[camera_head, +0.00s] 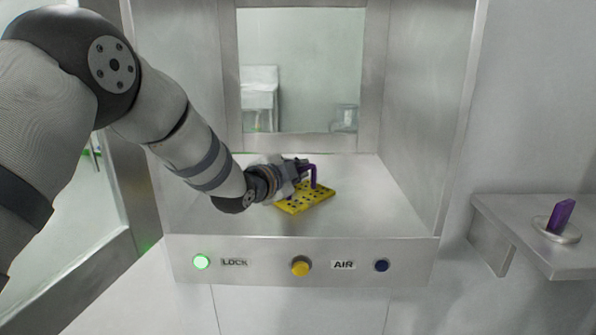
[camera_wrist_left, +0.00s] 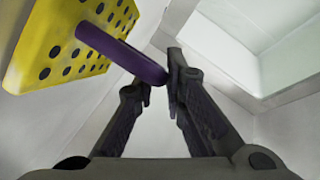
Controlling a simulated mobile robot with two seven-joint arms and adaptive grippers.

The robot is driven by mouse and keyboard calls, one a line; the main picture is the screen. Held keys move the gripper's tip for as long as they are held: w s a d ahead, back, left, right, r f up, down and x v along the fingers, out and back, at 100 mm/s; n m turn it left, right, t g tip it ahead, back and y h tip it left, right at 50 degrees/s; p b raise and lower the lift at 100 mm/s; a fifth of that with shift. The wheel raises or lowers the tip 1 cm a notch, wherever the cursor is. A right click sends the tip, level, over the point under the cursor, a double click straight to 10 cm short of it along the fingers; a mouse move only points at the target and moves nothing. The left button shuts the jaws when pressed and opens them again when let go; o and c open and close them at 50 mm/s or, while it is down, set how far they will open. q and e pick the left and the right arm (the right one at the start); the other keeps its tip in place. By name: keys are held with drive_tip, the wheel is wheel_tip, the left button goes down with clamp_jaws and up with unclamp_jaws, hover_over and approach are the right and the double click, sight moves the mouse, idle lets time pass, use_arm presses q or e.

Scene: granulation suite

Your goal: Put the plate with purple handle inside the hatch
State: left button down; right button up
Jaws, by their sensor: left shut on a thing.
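My left gripper (camera_head: 304,166) reaches in from the left and is shut on the purple handle. In the left wrist view the handle (camera_wrist_left: 125,53) runs from the yellow plate (camera_wrist_left: 62,50) to between the fingertips (camera_wrist_left: 163,78) of the gripper. My right gripper is out of view.
A steel shelf (camera_head: 500,218) at the right holds a round metal disc (camera_head: 569,237) with a purple grip (camera_head: 561,215). The hatch front has a green lit button (camera_head: 201,262), a yellow button (camera_head: 300,266) and a dark blue button (camera_head: 382,265). A window (camera_head: 300,85) closes the back.

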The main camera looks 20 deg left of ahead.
use_arm(q)
drive_tip(key=c, duration=1.7)
unclamp_jaws()
drive_tip(key=shift+f, duration=0.1)
drive_tip(key=shift+o, duration=0.2)
drive_tip(key=shift+s+r, duration=0.1)
drive_tip(key=shift+r, duration=0.15)
drive_tip(key=p+v, duration=0.2)
drive_tip(key=v, duration=0.9)
drive_tip(key=shift+s, duration=0.35)
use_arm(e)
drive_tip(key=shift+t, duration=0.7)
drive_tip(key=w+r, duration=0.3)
